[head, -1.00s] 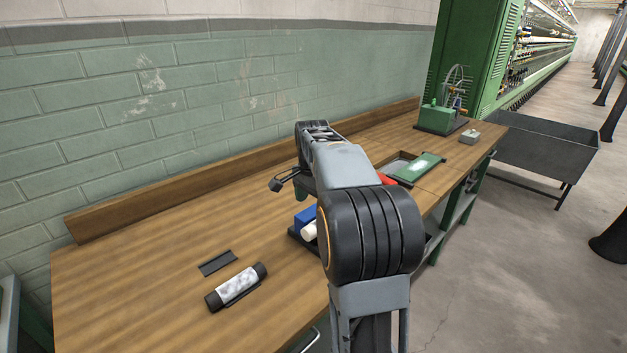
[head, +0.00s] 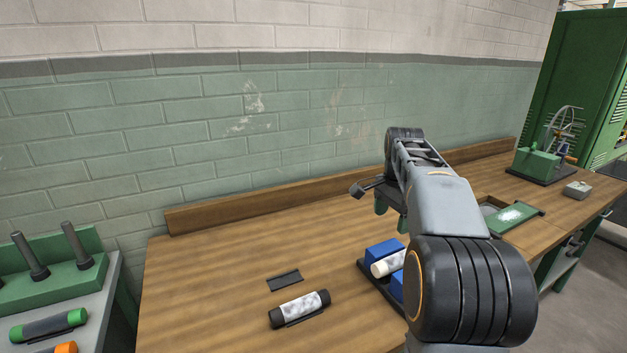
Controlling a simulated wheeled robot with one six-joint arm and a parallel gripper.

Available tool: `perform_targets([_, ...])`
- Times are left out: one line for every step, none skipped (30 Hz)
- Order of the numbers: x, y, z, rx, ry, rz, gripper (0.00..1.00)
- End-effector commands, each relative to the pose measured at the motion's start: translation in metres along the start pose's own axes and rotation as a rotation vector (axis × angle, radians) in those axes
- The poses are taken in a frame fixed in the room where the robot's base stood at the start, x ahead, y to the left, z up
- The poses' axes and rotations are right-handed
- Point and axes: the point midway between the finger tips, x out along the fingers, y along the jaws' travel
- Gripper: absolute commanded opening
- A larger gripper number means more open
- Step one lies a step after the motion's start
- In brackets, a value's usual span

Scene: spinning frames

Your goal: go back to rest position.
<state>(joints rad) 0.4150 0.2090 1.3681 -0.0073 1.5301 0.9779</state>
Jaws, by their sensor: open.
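My grey and black arm reaches over the wooden bench (head: 215,265) from the lower right. My gripper (head: 390,211) is at its far end, above the bench, with green fingertips pointing down. It is open, and I see nothing held in it. The arm's links partly hide it.
A black-ended bobbin (head: 300,308) lies near a dark flat holder (head: 285,280). A tray with blue blocks (head: 385,252) and a white roll (head: 388,264) sits partly behind my arm. Right are a green-framed tray (head: 515,217) and a hand-wheel device (head: 550,150); left, a green peg rack (head: 50,285).

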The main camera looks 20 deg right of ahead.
Motion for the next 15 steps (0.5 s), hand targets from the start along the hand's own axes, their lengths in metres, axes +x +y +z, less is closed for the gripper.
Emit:
perform_targets([0.000, 0.000, 0.000, -0.005, 0.000, 0.000, 0.76])
perform_targets([0.000, 0.000, 0.000, -0.013, 0.000, 0.000, 0.76])
perform_targets([0.000, -0.001, 0.000, -0.031, 0.002, -0.003, 0.76])
perform_targets([0.000, -0.002, -0.001, -0.053, 0.007, -0.009, 0.76])
perform_targets([0.000, -0.004, -0.002, -0.080, 0.014, -0.019, 0.76])
perform_targets([0.003, -0.006, -0.004, -0.129, 0.023, -0.030, 0.76])
perform_targets([0.011, -0.007, -0.004, -0.173, 0.025, -0.033, 0.76])
perform_targets([0.022, -0.006, -0.004, -0.224, 0.024, -0.029, 0.76])
perform_targets([0.035, -0.003, -0.001, -0.302, 0.025, -0.030, 0.76])
perform_targets([0.042, 0.000, 0.004, -0.362, 0.029, -0.034, 0.76])
perform_targets([0.048, 0.004, 0.011, -0.425, 0.035, -0.039, 0.76])
perform_targets([0.055, 0.009, 0.022, -0.515, 0.043, -0.047, 0.76])
perform_targets([0.060, 0.014, 0.032, -0.582, 0.052, -0.055, 0.76])
perform_targets([0.064, 0.019, 0.043, -0.650, 0.060, -0.062, 0.76])
perform_targets([0.070, 0.027, 0.059, -0.740, 0.072, -0.071, 0.76])
